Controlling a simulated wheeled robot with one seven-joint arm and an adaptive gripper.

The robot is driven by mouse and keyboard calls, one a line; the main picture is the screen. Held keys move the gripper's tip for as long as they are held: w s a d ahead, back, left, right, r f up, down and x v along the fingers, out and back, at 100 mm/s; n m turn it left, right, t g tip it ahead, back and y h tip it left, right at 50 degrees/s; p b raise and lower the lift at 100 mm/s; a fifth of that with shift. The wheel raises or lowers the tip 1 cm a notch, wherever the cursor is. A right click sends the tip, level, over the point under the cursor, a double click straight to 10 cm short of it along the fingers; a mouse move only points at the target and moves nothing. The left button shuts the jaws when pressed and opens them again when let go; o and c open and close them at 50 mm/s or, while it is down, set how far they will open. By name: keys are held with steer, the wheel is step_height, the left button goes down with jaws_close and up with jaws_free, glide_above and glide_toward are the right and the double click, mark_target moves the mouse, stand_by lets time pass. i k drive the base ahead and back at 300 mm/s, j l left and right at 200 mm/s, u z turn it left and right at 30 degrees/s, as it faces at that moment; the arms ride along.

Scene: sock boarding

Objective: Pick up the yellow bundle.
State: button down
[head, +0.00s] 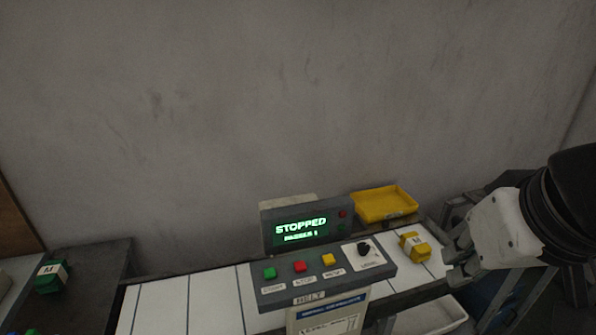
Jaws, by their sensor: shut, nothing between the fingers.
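The yellow bundle (415,246) has a white label band and lies on the white slatted conveyor belt, near its right end, just right of the control panel. My gripper (457,270) is to the right of the bundle and a little lower in the picture. It is shut and empty, apart from the bundle by a small gap. The arm comes in from the right edge. Part of the fingers is dark and hard to make out.
A control panel (328,274) with several buttons and a dial stands before the belt (211,303). Behind it, a display (305,229) reads STOPPED. A yellow tray (385,204) sits behind the bundle. A green bundle (50,277) marked M lies far left. A white bin (428,318) is below.

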mark_target(415, 247)
steer(key=i+l+u, duration=0.2)
steer(key=l, duration=0.55)
steer(key=i+l+u, duration=0.15)
steer(key=l, duration=0.6)
steer(key=l+u, duration=0.2)
steer(key=l, duration=0.55)
